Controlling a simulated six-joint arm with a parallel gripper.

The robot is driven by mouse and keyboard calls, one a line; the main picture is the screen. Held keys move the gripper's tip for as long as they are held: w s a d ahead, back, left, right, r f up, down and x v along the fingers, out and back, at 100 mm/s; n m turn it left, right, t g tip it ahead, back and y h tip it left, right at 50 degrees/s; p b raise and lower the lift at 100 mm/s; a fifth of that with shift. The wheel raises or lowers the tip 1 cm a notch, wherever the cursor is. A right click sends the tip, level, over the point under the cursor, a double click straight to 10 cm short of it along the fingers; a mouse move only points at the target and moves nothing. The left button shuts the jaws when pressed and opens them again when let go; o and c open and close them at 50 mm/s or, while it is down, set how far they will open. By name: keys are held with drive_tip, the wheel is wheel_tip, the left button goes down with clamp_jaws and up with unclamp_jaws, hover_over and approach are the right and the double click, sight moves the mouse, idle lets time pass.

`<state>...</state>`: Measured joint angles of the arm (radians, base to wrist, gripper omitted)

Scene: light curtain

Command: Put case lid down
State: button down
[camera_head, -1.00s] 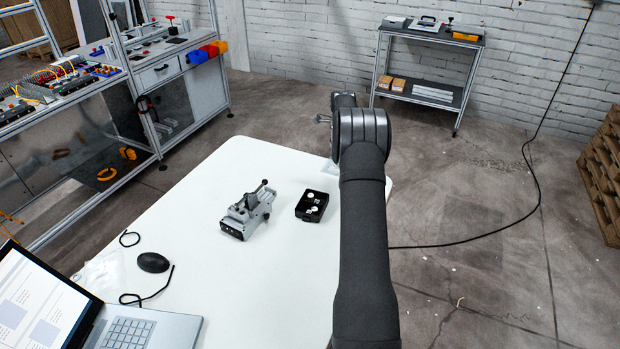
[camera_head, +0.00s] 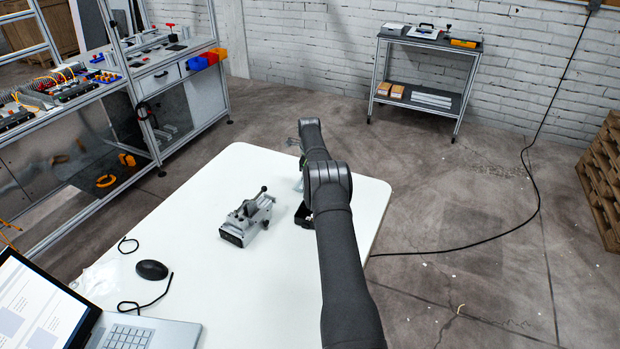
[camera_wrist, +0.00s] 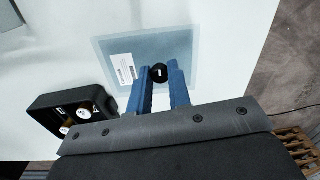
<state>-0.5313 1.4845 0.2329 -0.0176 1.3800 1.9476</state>
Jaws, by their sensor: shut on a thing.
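My gripper (camera_wrist: 159,71) has two blue fingers, shut on the small black round knob of the case lid. The lid (camera_wrist: 185,48) is a clear bluish rectangular panel with a white label, seen in the wrist view. The open black case (camera_wrist: 38,113) is left of my gripper there and holds white round pieces. Lid and case look apart; I cannot tell the lid's height above the table. In the head view the case (camera_head: 303,222) is partly hidden behind my arm, and my fingers are hidden.
A grey clamp-like device (camera_head: 246,219) stands on the white table (camera_head: 215,275), left of the case. A mouse (camera_head: 151,270), cables and a laptop (camera_head: 50,310) are at the front left. The table's back right corner (camera_head: 372,190) is clear.

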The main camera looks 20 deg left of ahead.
drive_tip(key=shift+f, duration=0.65)
drive_tip(key=shift+f, duration=0.1)
drive_tip(key=c, duration=1.3)
unclamp_jaws()
drive_tip(key=r, duration=1.2)
drive_tip(key=shift+s+r, duration=0.15)
drive_tip(key=shift+s, duration=0.15)
